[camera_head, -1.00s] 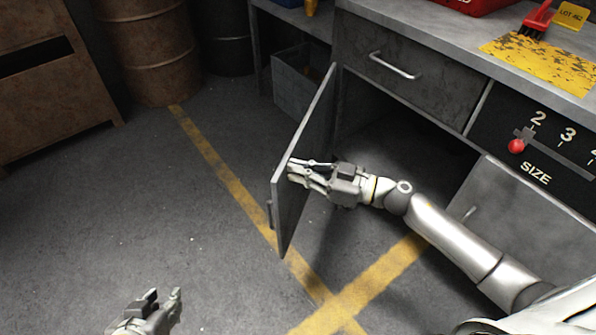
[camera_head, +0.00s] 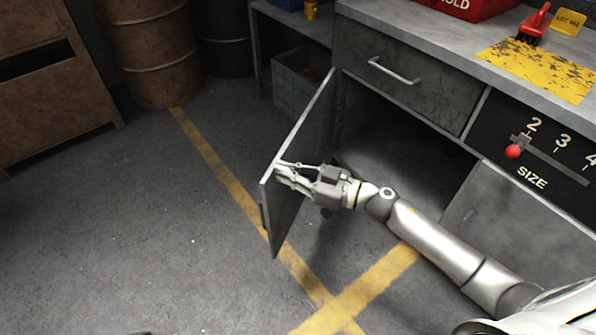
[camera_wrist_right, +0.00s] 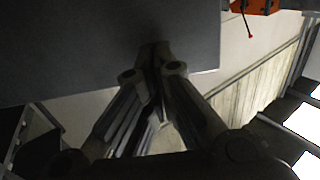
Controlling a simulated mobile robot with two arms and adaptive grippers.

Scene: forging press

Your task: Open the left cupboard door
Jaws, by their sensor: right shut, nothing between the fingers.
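The left cupboard door (camera_head: 310,128) stands swung wide open, out from the cabinet below the drawer. Its handle (camera_head: 264,216) shows at the lower outer edge, on the far side. My right gripper (camera_head: 280,174) is shut and empty, its fingertips at the door's inner face near the free edge. In the right wrist view the closed fingertips (camera_wrist_right: 155,50) lie against or just in front of the dark door panel (camera_wrist_right: 90,40); I cannot tell whether they touch. The cupboard interior (camera_head: 385,140) is dark and looks empty. My left gripper is out of view, apart from perhaps a sliver at the bottom edge.
The right cupboard door (camera_head: 500,205) is closed. Above are a drawer (camera_head: 400,85) and a size slider with a red knob (camera_head: 513,151). A blue-grey bin (camera_head: 292,85) stands behind the open door. The floor (camera_head: 140,220) at left is clear.

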